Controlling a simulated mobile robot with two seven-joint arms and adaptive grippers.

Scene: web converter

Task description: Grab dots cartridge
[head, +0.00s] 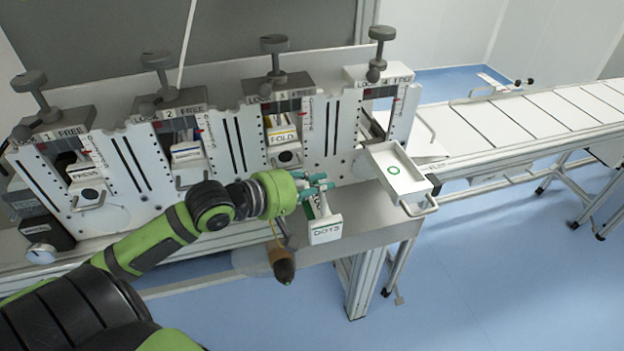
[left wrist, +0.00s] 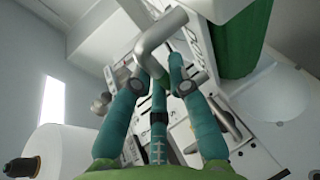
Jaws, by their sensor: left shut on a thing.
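The dots cartridge (head: 325,232) is a small white block with a green stripe and the label DOTS on its front. My right gripper is not in view.
The white machine panel (head: 233,150) has several numbered bays with knobs on top. A PRESS cartridge (head: 86,176) and a FOLD cartridge (head: 283,137) sit in bays. An open white tray (head: 395,171) with a green ring juts out at bay 4. A conveyor (head: 520,125) runs right.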

